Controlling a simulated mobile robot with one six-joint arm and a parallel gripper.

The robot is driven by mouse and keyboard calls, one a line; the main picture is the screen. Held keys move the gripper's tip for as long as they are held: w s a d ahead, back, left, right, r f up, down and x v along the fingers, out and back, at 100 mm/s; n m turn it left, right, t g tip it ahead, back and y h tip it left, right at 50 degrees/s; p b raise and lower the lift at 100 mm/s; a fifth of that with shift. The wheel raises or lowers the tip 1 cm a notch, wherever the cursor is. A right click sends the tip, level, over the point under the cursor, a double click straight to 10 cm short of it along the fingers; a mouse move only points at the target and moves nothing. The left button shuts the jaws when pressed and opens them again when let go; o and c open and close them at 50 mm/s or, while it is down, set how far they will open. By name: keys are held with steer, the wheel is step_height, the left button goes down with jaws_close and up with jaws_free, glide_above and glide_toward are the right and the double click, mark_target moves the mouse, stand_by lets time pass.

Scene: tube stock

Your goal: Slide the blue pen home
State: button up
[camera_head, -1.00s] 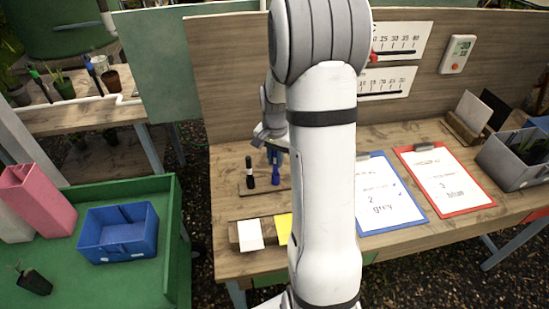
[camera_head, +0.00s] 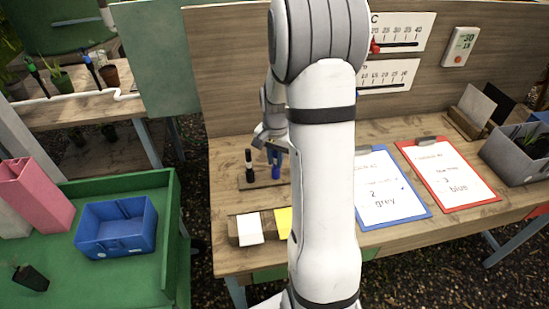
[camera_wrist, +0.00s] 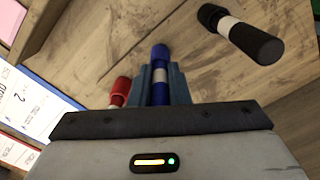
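The blue pen (camera_head: 275,172) stands upright at the wooden pen base (camera_head: 248,184) on the bench, beside the black pen (camera_head: 249,166). In the wrist view the blue pen (camera_wrist: 159,62) with its white band sits between the two blue-grey fingers of my gripper (camera_wrist: 162,85). The fingers lie close against both its sides, and my gripper looks shut on it. My gripper also shows in the head view (camera_head: 274,153), above the pen's lower part. The pen's lower end is unclear, so I cannot tell how deep it sits. A red pen (camera_wrist: 120,90) is left of the fingers.
The black pen (camera_wrist: 240,35) stands close by in the wrist view. White and yellow note pads (camera_head: 249,229) lie in front. A blue clipboard (camera_head: 412,211) and a red clipboard (camera_head: 480,201) lie to the right. My arm hides the bench's middle.

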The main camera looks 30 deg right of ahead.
steer(key=o, duration=0.5)
step_height(320, 180, up, 8)
steer(key=shift+f+b, duration=0.1)
steer(key=shift+b, duration=0.25)
stand_by(0.4)
steer(key=s+a+r+n+t, duration=0.1)
steer(key=s+a+r+n, duration=0.1)
steer(key=s, duration=0.4)
steer(key=s+a+r+n+t, duration=0.1)
steer(key=s+a+r+n, duration=0.1)
steer(key=s+a+n, duration=0.3)
steer(key=s+a+r+n+t, duration=0.1)
steer(key=s+a+r+n, duration=0.2)
steer(key=s+a, duration=0.4)
steer(key=shift+s+a+r, duration=0.1)
steer(key=shift+s, duration=0.5)
